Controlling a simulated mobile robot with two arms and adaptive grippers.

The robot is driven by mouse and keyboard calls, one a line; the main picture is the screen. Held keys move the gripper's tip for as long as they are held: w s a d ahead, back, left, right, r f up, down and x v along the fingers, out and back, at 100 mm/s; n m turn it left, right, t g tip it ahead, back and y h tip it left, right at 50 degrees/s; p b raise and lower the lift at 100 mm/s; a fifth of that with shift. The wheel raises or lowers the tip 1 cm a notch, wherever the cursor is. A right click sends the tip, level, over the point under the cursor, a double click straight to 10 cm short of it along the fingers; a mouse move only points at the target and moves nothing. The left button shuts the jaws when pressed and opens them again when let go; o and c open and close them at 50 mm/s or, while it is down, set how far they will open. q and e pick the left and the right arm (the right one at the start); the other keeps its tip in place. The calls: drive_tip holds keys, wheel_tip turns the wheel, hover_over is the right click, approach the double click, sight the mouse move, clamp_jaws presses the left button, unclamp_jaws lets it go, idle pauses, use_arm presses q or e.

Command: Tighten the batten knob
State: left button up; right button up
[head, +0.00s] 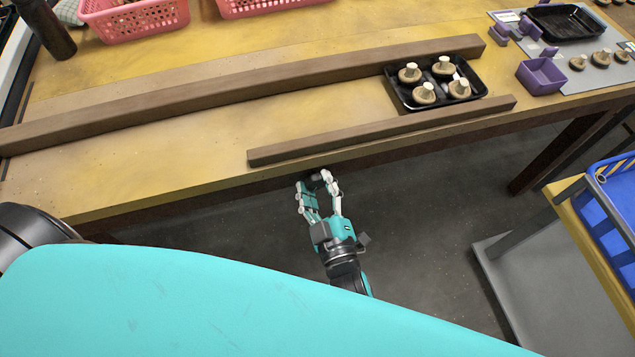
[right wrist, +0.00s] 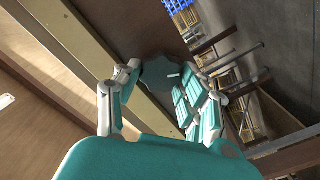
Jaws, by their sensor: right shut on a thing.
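The dark, lobed batten knob (right wrist: 160,72) sits at the table's front edge, below the short front batten (head: 385,131). My right gripper (head: 318,184) is shut on the knob, with a finger on either side of it. The right wrist view shows these fingers (right wrist: 155,95) around the knob, which has a small light mark on its face. In the head view the knob (head: 315,182) is small and partly hidden by the fingers. A longer batten (head: 250,88) runs across the table behind the short one. My left gripper is not in view.
A black tray (head: 392,94) with several mushrooms stands between the battens at right. Pink baskets (head: 135,20) stand at the back. A purple box (head: 541,78) and a second black tray (head: 565,22) are at far right. A blue crate (head: 615,215) is on a cart. The floor below my right gripper is clear.

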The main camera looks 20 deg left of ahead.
drive_tip(key=shift+f, duration=0.1)
idle(0.4)
drive_tip(key=o, duration=1.2)
drive_tip(key=shift+c, duration=0.2)
drive_tip(key=v, duration=1.2)
